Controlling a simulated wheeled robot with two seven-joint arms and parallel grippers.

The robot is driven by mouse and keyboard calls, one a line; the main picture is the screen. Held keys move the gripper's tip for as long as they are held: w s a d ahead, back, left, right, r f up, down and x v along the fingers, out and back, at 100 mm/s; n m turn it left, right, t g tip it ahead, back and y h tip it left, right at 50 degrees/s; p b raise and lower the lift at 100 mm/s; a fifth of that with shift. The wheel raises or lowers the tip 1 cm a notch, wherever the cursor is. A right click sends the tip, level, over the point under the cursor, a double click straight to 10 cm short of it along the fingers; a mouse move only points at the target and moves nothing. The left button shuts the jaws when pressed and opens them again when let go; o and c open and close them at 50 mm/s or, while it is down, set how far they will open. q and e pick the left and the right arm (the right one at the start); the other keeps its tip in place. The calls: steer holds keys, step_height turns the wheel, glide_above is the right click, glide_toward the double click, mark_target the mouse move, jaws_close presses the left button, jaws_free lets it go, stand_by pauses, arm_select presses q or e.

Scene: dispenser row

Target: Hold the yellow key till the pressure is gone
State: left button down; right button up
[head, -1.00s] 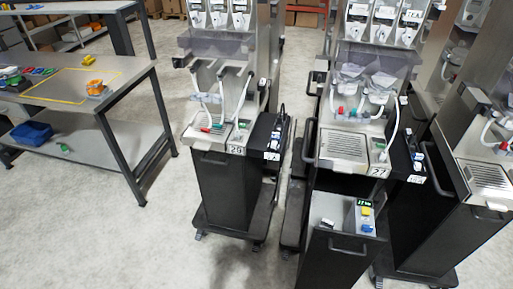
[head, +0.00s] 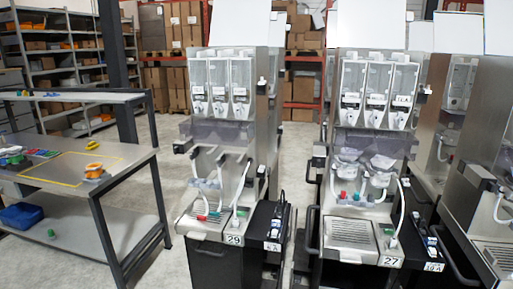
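The yellow key does not show in the head view now. Two dispenser stations stand side by side: the left one (head: 222,130) bears the label 29 and the right one (head: 372,125) the label 27. Each has clear hoppers on top, white hoses and a grated drip tray. Small red, green and blue parts sit near the hoses. No pressure display can be read. Neither of my grippers is in view.
A workbench (head: 128,158) on the left has a yellow outlined square, an orange and yellow object (head: 94,171) and a blue bin (head: 21,215) below. Further dispensers (head: 455,110) stand at the right. Shelves and boxes (head: 170,80) fill the back. Grey floor is open between bench and station 29.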

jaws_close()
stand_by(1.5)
